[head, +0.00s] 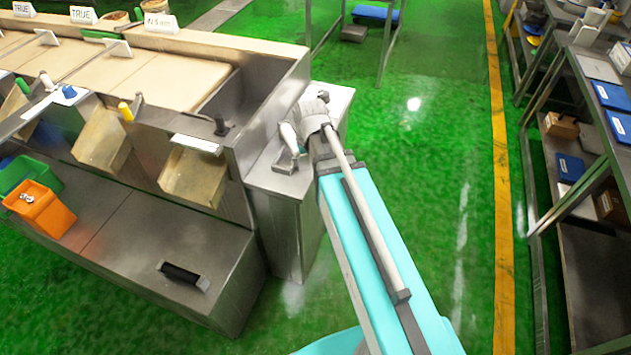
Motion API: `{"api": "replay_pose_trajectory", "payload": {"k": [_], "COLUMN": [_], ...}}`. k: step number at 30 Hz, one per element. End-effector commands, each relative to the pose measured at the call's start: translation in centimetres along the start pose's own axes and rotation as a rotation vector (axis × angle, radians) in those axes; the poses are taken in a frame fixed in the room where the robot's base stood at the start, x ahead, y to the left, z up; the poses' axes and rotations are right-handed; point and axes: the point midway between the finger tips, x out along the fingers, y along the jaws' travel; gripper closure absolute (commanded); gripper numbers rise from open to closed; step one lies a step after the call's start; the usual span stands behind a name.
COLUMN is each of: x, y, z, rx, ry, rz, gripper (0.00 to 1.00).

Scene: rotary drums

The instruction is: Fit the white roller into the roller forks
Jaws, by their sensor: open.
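My teal arm reaches up from the bottom to a steel cabinet at the end of the drum bench. My gripper (303,120), pale and small in the head view, is over the cabinet top and open; its fingertips are hard to make out. A small white rounded piece (289,138), possibly the white roller, shows just left of it. Below that piece is a grey metal bracket (289,164) on the cabinet top, possibly the roller forks. I cannot tell whether piece and bracket touch. My wrist hides part of this area.
The steel cabinet (286,232) adjoins the bench (240,150) with its chutes and coloured handles. A black roller-like item (182,274) lies on the low steel shelf, with an orange bin (45,215) to its left. Shelving (560,215) stands right. Green floor between is clear.

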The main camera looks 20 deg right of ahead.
Motion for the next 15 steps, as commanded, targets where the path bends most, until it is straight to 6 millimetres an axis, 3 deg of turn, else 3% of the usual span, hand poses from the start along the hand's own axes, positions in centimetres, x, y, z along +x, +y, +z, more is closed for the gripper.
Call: {"api": "replay_pose_trajectory", "payload": {"k": [1, 6, 10, 15], "x": [-0.3, -1.0, -1.2, -1.3], "y": [-0.2, -0.5, -0.6, -0.6], "z": [2.8, 7.9, 9.5, 9.7], "rx": [0.011, 0.048, 0.062, 0.066], "ry": [-0.03, -0.115, -0.146, -0.154], "rz": [0.003, 0.016, 0.022, 0.023], "gripper": [0.12, 0.12, 0.12, 0.12]}}
